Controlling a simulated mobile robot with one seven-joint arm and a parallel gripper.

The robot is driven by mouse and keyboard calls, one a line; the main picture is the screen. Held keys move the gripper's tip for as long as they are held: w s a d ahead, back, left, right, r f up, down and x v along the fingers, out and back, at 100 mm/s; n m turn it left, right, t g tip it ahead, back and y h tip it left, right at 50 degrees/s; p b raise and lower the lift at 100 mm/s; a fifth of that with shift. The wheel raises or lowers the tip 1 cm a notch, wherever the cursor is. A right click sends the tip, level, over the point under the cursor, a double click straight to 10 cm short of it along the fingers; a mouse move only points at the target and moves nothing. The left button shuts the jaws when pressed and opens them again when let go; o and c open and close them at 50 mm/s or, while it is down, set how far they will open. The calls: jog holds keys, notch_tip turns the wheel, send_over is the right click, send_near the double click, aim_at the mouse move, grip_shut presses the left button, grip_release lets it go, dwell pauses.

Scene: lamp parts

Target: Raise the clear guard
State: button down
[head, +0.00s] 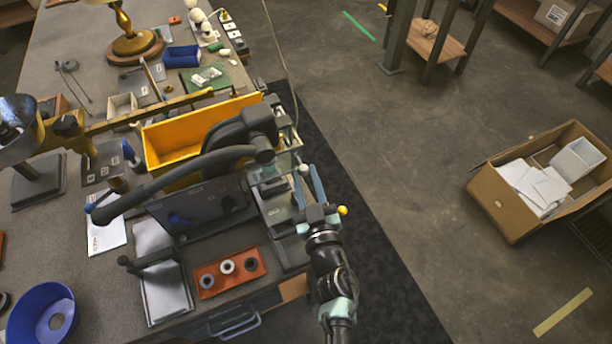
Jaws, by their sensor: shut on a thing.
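The clear guard (276,168) is a see-through panel on the grey bench machine (275,212), at the right end of the bench. It looks low over the machine, but its exact tilt is hard to tell. My gripper (311,184) reaches in from the lower right to the guard's right side, beside a small pale knob (303,168). It is shut on a part at the guard's edge. The fingertips are small here, and the exact contact is partly hidden. A yellow ball knob (342,210) sits just right of my gripper.
A thick dark curved arm (195,165) and a yellow bin (190,138) stand left of the machine. An orange block with several rings (230,272) lies in front. A blue bowl (43,315) is at lower left. Floor to the right is clear up to a cardboard box (500,205).

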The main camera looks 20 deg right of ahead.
jog(key=shift+w+r, duration=0.15)
jog(key=shift+r, duration=0.25)
jog(key=c, duration=0.8)
grip_release()
jog(key=shift+c, duration=0.2)
jog(key=shift+o, duration=1.2)
jog(key=shift+f, duration=0.1)
jog(key=shift+s+f, duration=0.1)
jog(key=shift+s, duration=0.1)
jog(key=s+a+b, duration=0.1)
jog(key=s+a, duration=0.1)
jog(key=s, duration=1)
jog(key=shift+s, duration=0.35)
